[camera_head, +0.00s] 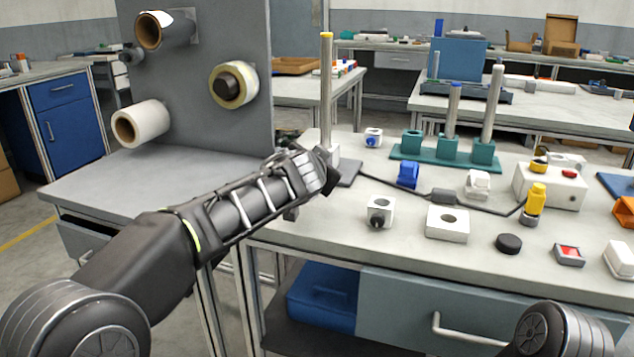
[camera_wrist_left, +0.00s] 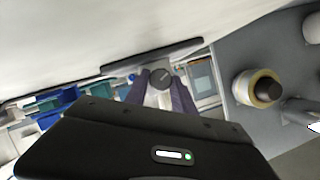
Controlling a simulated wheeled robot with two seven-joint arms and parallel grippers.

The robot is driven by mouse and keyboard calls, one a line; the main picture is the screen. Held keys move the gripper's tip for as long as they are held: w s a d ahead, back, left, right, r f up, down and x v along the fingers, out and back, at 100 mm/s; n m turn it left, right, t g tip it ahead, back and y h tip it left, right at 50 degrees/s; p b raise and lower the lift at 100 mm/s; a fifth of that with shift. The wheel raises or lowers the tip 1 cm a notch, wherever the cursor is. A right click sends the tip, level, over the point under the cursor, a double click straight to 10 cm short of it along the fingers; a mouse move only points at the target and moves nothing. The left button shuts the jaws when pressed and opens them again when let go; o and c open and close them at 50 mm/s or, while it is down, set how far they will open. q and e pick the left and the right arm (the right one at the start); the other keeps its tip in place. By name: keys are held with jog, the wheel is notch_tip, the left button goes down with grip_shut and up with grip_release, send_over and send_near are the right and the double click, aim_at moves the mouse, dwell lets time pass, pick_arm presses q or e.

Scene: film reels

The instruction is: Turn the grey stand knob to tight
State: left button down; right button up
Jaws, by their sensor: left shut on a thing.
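The stand has a tall grey post with a yellow top (camera_head: 326,90) and a dark flat base (camera_head: 347,173) near the left end of the bench. The stand's grey knob (camera_wrist_left: 161,78) shows as a dark round face in the left wrist view; the gripper hides it in the head view. My left gripper (camera_head: 322,178) reaches the stand's foot from the left. In the left wrist view its two fingers (camera_wrist_left: 162,90) are on either side of the knob, shut on it. The knob's setting cannot be read. My right gripper is out of view.
A grey panel (camera_head: 235,125) with film rolls stands at left. A white block with a dark knob (camera_head: 380,212), a blue clip (camera_head: 409,174) and a white block with a hole (camera_head: 447,224) lie right of the gripper. A teal rack (camera_head: 420,155) with posts stands behind.

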pick_arm(q)
jog(key=c, duration=1.1)
grip_release()
jog(key=shift+o, duration=0.2)
